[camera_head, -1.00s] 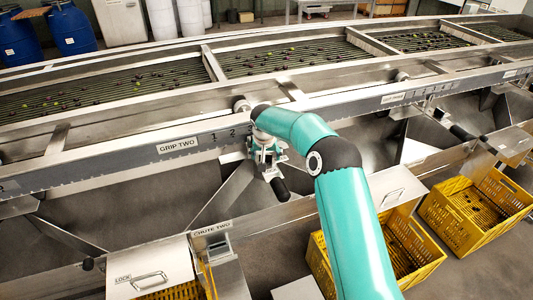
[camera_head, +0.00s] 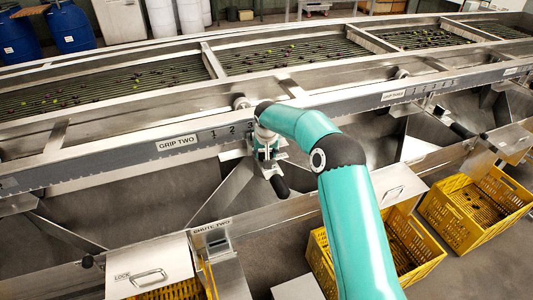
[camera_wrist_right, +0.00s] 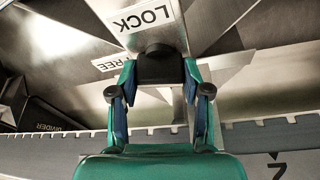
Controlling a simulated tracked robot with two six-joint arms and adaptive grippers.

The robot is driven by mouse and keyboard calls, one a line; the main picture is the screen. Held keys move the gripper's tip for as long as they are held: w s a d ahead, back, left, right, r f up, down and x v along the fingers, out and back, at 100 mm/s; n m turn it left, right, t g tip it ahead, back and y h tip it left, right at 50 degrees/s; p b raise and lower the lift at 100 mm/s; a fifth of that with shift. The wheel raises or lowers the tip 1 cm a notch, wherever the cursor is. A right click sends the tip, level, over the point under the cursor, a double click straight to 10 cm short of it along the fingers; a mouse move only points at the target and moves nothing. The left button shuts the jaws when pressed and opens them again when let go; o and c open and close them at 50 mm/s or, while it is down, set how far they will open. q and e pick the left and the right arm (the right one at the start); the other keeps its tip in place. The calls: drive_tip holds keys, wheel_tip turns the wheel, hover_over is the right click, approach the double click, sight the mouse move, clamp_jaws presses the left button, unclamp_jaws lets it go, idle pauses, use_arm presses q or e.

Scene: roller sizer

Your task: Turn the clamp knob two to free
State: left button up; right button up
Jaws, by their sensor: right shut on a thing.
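My right gripper (camera_wrist_right: 160,82) is shut on a black knob (camera_wrist_right: 161,66), which sits between its two fingertips in the right wrist view. A LOCK label (camera_wrist_right: 146,16) lies just beyond the knob, and a FREE label (camera_wrist_right: 117,62) is partly hidden beside the left finger; both read upside down. In the head view my right gripper (camera_head: 266,152) is at the rail near the GRIP TWO plate (camera_head: 177,142), below the number scale. The knob is hidden there by the gripper and wrist. A black handle (camera_head: 280,187) sticks out just below the gripper. My left gripper is not in view.
The roller bed (camera_head: 290,58) with scattered fruit runs behind the rail. Metal chutes lie below it, with a CHUTE TWO label (camera_head: 212,226). Yellow crates (camera_head: 478,212) stand at the front right. A lidded box (camera_head: 150,262) is at the front left.

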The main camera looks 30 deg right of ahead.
drive_tip(key=shift+n+t+y, duration=0.3)
drive_tip(key=shift+n+y, duration=0.3)
drive_tip(key=shift+n, duration=1.2)
drive_tip(key=o, duration=1.2)
drive_tip(key=shift+c, duration=0.2)
drive_tip(key=v, duration=1.2)
drive_tip(key=shift+f, duration=0.1)
